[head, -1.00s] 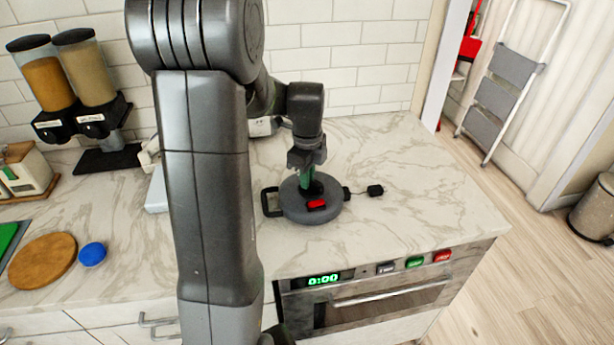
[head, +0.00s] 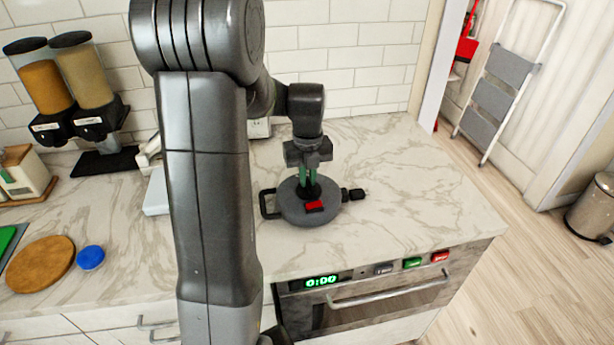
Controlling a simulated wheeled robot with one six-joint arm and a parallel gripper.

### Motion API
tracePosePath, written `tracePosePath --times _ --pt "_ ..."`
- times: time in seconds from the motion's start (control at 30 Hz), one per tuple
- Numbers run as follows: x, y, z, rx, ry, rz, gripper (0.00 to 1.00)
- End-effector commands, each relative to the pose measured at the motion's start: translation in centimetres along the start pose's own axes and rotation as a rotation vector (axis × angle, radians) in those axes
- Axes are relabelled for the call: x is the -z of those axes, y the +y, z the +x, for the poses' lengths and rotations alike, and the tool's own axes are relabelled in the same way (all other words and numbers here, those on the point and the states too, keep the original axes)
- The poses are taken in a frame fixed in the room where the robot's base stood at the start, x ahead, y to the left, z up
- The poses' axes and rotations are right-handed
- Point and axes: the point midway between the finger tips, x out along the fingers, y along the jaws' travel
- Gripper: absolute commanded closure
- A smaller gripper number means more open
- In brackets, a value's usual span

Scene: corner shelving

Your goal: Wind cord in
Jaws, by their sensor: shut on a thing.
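A round grey cord reel (head: 296,213) lies flat on the marble counter, with a black handle loop (head: 268,204) on its left and a red button (head: 314,207) on its front top. A black plug (head: 357,194) sits close to the reel's right side, with only a very short bit of cord showing. My gripper (head: 308,188) points down over the reel and is shut on the dark knob (head: 309,191) at its top. The fingers hide part of the knob.
The marble counter (head: 410,190) is clear to the right of the reel. An oven with a green display (head: 321,281) is below the front edge. A blue disc (head: 91,257), a round wooden board (head: 41,264) and food dispensers (head: 85,75) stand at the left.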

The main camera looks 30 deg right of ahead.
Motion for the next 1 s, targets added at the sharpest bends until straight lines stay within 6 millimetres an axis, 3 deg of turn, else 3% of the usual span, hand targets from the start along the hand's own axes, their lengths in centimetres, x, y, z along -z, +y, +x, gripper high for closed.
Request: tracePosePath --times 0.7,0.73,0.83,1.0 --pt "-0.05 -0.12 -0.10 0.001 -0.002 0.075 1.00" --pt "-0.05 -0.12 -0.10 0.001 -0.002 0.074 0.85" --pt "-0.04 -0.11 -0.09 0.001 -0.002 0.074 0.67" --pt "-0.02 -0.10 -0.05 0.001 -0.001 0.074 0.67"
